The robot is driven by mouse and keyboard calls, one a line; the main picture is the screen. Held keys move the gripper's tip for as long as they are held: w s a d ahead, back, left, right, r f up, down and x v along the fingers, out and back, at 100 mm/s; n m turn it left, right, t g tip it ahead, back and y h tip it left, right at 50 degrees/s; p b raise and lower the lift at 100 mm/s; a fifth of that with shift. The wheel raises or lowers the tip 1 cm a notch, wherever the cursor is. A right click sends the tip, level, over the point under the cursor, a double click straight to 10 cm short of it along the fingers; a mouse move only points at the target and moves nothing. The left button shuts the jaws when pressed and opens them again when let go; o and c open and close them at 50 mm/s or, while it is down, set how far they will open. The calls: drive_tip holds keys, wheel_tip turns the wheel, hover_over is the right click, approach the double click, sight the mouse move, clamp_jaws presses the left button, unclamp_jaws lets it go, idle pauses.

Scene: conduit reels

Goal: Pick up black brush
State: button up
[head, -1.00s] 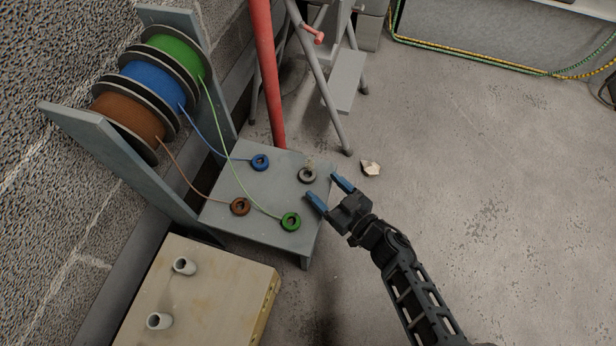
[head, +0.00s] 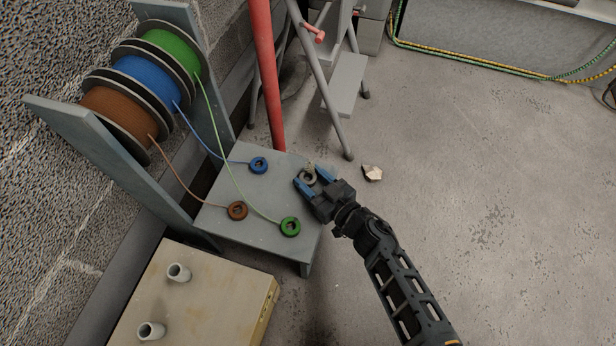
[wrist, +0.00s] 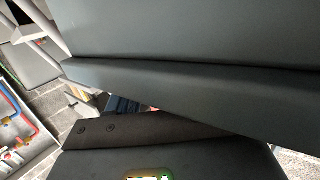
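I cannot make out a black brush in either view. A small grey ring (head: 308,177) lies near the right back edge of the grey platform (head: 262,235), with a short pale strand at its far side. My gripper (head: 312,180) is open, its two blue fingertips apart around the ring. I cannot tell whether they touch it. The wrist view is mostly filled by dark grey surfaces close up, and the ring is not visible there.
Blue (head: 258,165), brown (head: 237,211) and green (head: 290,226) rings lie on the platform, joined by wires to the reels (head: 150,82). A red pole (head: 266,75) and a stepladder (head: 344,85) stand behind. A pale box (head: 190,300) stands in front. Floor at right is mostly clear.

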drive_tip(key=c, duration=0.6)
drive_tip(key=shift+o, duration=0.2)
